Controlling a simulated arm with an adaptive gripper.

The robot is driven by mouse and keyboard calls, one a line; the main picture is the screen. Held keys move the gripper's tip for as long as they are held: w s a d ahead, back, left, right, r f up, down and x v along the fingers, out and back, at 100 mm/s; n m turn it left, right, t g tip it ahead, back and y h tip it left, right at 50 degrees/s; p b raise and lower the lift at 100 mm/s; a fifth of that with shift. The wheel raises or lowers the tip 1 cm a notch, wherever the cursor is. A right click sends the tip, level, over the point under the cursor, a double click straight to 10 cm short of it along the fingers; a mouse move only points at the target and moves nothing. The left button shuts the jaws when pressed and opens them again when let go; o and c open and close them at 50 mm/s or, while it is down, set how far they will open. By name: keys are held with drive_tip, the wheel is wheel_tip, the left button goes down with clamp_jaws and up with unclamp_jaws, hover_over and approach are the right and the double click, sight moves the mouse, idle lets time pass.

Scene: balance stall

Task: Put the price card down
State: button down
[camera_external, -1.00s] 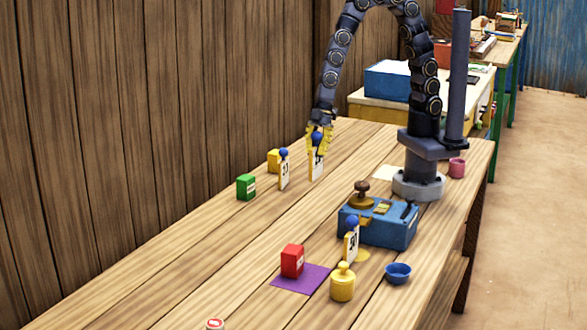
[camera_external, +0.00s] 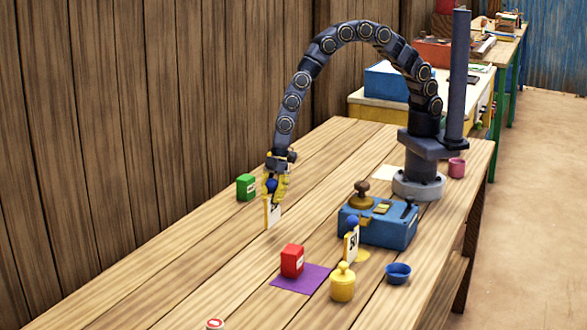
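A white price card (camera_external: 272,212) with a blue knob on top is in my gripper (camera_external: 272,187). The yellow fingers are closed around the knob, and the card hangs upright below them. Its lower edge is at or just above the wooden table; I cannot tell whether it touches. A second price card (camera_external: 351,246) with a blue knob stands in front of the blue scale. A third card, seen earlier near the green box, is not clearly visible now behind my gripper.
A green box (camera_external: 246,187) stands close to the left of my gripper. A red box (camera_external: 292,261) stands on a purple mat (camera_external: 314,281). A yellow weight (camera_external: 342,283), a blue bowl (camera_external: 397,274) and the blue scale (camera_external: 379,226) are to the right. The table (camera_external: 185,275) is clear at front left.

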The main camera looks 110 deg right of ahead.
sight(270, 212)
drive_tip(key=shift+w+a+f, duration=0.1)
drive_tip(key=shift+w+f, duration=0.1)
drive_tip(key=shift+f, duration=0.1)
drive_tip(key=shift+w+f, duration=0.1)
drive_tip(key=shift+f, duration=1.45)
drive_tip(key=shift+f, duration=0.1)
drive_tip(key=c, duration=1.2)
unclamp_jaws()
drive_tip(key=shift+o, duration=0.2)
